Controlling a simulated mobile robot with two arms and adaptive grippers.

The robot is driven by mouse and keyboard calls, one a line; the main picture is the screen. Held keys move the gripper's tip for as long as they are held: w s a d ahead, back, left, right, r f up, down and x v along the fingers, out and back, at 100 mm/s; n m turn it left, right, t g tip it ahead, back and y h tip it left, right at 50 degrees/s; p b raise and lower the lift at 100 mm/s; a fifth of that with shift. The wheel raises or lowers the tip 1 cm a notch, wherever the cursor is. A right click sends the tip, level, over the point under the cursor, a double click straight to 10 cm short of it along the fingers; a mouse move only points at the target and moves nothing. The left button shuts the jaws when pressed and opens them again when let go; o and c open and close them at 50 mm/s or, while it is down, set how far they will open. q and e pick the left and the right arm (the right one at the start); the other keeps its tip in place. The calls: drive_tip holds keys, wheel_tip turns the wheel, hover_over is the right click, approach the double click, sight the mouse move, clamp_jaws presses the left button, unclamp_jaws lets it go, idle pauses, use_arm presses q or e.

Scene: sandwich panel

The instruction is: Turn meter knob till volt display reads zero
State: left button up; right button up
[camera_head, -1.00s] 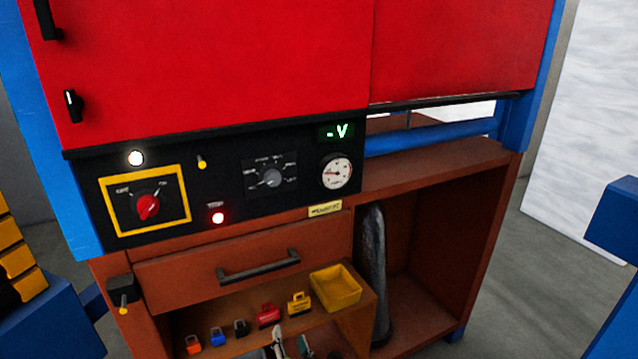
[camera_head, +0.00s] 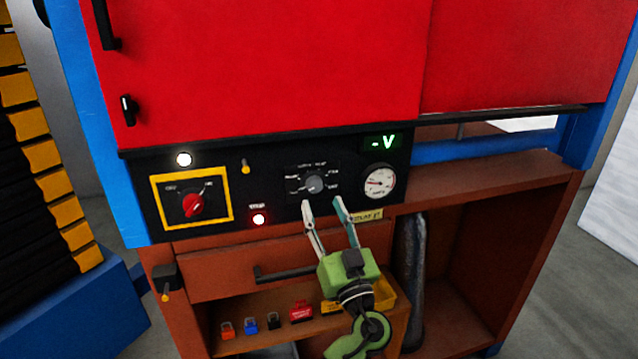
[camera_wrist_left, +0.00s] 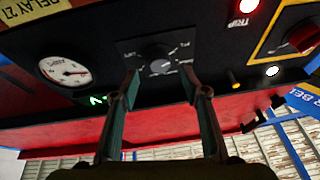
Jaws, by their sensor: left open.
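The meter knob (camera_head: 314,184) is a small grey dial on the black control panel, left of a round white gauge (camera_head: 379,182). The volt display (camera_head: 381,142) above the gauge shows "-V" in green. My left gripper (camera_head: 322,204) is open and empty, with its fingertips just below the knob in the head view. In the left wrist view the knob (camera_wrist_left: 160,58) lies ahead, between and beyond the two open fingers (camera_wrist_left: 165,82). I cannot tell the exact gap to the panel. My right gripper is not in view.
A red rotary switch (camera_head: 193,204) in a yellow frame is left of the knob. A lit red lamp (camera_head: 259,219) and a yellow toggle (camera_head: 245,166) are close by. Below are a drawer handle (camera_head: 285,273) and a shelf with several small padlocks (camera_head: 301,312).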

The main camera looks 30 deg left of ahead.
sight(316, 189)
use_arm(q)
drive_tip(key=p+x, duration=0.1)
drive_tip(key=x, duration=0.3)
drive_tip(key=shift+r, duration=0.1)
drive_tip(key=shift+w+a+p, duration=0.25)
drive_tip(key=shift+a+p, duration=0.1)
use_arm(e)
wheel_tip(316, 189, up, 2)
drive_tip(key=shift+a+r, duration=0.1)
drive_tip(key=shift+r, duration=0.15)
use_arm(q)
drive_tip(key=c, duration=1.1)
